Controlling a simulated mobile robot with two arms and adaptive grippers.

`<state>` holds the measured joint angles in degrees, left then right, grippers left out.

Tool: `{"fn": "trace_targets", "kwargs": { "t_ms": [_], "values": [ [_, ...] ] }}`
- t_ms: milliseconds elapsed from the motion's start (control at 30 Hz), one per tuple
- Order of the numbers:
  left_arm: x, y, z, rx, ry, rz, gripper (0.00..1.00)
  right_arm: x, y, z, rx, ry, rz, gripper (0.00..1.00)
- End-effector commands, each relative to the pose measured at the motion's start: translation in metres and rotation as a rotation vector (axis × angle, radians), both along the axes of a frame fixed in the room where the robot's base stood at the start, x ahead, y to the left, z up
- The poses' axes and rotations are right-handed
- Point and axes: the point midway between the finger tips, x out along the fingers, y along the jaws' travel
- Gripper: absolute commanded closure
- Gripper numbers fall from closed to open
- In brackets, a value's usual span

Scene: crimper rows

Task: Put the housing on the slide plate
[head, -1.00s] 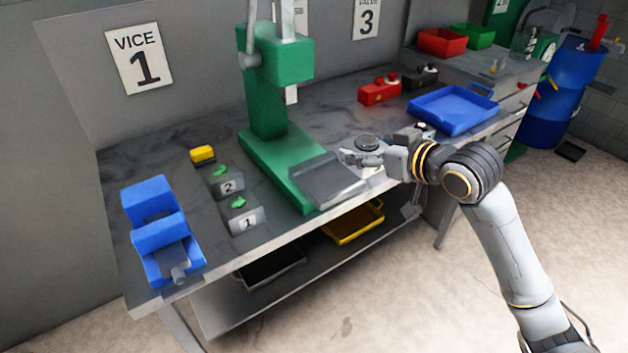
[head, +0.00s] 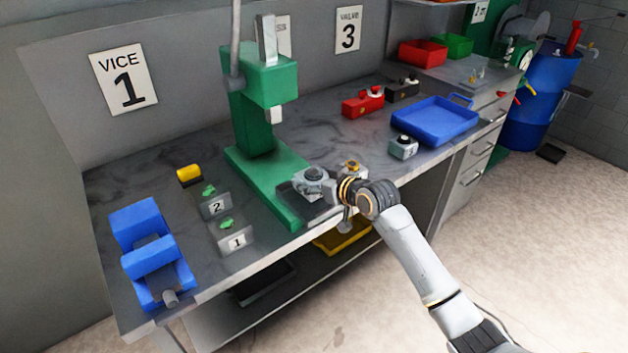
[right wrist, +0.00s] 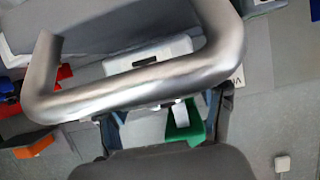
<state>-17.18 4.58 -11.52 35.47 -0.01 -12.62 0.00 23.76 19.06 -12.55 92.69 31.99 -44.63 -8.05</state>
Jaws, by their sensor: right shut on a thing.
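The housing (head: 312,174) is a grey piece with a round top, over the slide plate in the head view. My right gripper (head: 322,185) is shut on it from the right side. The slide plate (head: 318,213) is a flat grey plate at the front of the green press base; the housing and gripper hide much of it. I cannot tell whether the housing touches the plate. In the right wrist view my fingers (right wrist: 168,122) show at lower middle, but the housing is not clear there. My left gripper is not in view.
The green press (head: 262,100) rises just behind. Blocks 1 (head: 234,238) and 2 (head: 214,205) and a blue vice (head: 150,245) stand to the left. A grey block (head: 403,147) and blue tray (head: 440,122) are to the right.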

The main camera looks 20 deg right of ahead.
Motion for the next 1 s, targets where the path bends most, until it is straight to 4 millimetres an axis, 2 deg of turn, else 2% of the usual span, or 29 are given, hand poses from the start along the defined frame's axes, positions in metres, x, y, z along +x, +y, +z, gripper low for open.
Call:
{"fn": "trace_targets", "kwargs": {
  "t_ms": [100,500,533,600,633,1000],
  "values": [
    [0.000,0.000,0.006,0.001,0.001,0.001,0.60,0.001,0.000,-0.006,0.003,-0.007,-0.001,0.96],
    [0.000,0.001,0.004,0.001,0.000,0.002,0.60,0.001,0.000,-0.013,0.003,-0.009,-0.001,0.96],
    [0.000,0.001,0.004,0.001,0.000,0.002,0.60,0.000,0.000,-0.015,0.002,-0.002,0.000,0.27],
    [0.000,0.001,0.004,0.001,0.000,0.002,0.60,0.000,0.000,-0.015,0.002,-0.002,0.000,0.12],
    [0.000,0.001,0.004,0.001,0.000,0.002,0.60,0.000,0.000,-0.015,0.002,-0.002,0.000,0.10],
    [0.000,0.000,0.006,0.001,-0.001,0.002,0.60,0.000,0.000,-0.012,0.002,-0.003,0.000,0.10]
  ]
}}
